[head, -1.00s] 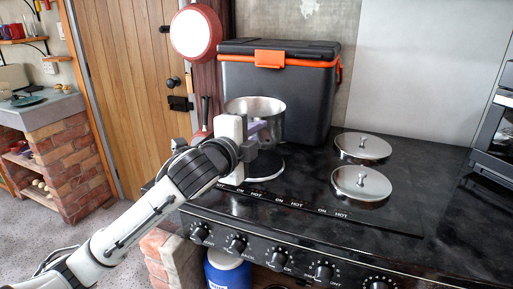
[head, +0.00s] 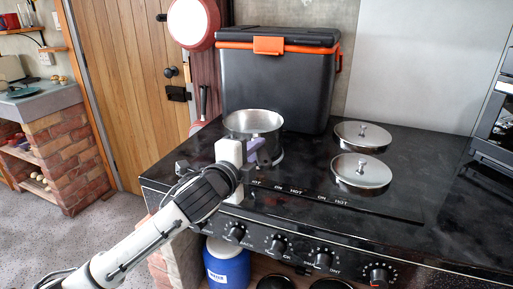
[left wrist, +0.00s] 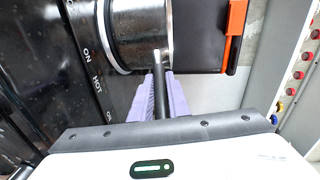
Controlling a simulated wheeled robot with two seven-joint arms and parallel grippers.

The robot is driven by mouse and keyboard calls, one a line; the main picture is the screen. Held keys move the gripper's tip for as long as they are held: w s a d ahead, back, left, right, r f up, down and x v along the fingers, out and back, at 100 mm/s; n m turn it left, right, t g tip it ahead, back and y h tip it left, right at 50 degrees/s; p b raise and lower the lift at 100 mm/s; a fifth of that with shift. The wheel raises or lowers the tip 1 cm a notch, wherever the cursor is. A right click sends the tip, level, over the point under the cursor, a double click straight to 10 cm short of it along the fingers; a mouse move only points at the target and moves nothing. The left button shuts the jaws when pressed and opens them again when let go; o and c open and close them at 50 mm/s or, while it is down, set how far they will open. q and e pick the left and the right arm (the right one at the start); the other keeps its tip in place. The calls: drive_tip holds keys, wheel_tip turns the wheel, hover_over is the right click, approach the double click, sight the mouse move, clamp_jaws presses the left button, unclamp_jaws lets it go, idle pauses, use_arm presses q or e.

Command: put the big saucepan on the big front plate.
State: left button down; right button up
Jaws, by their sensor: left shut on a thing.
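The big saucepan (head: 252,122), a steel pan, is upright over the front left plate area of the black stove, and it also shows in the left wrist view (left wrist: 142,35). My left gripper (head: 262,150) is shut on its dark handle, which lies between the purple fingers (left wrist: 160,97) in the left wrist view. The big front plate is mostly hidden under the pan; a curved silver rim (left wrist: 112,45) shows beside the pan in the left wrist view. I cannot tell whether the pan's base touches the plate. My right gripper is not in view.
A dark cooler box (head: 275,85) with an orange latch stands just behind the pan. A red pan (head: 194,22) hangs at the back left. The stove's right end is clear.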

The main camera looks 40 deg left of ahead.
use_arm(q)
drive_tip(key=c, duration=2.1)
unclamp_jaws()
drive_tip(key=shift+f, duration=0.1)
drive_tip(key=o, duration=0.4)
drive_tip(key=p+v, duration=0.5)
drive_tip(key=v, duration=0.7)
drive_tip(key=shift+s, duration=0.1)
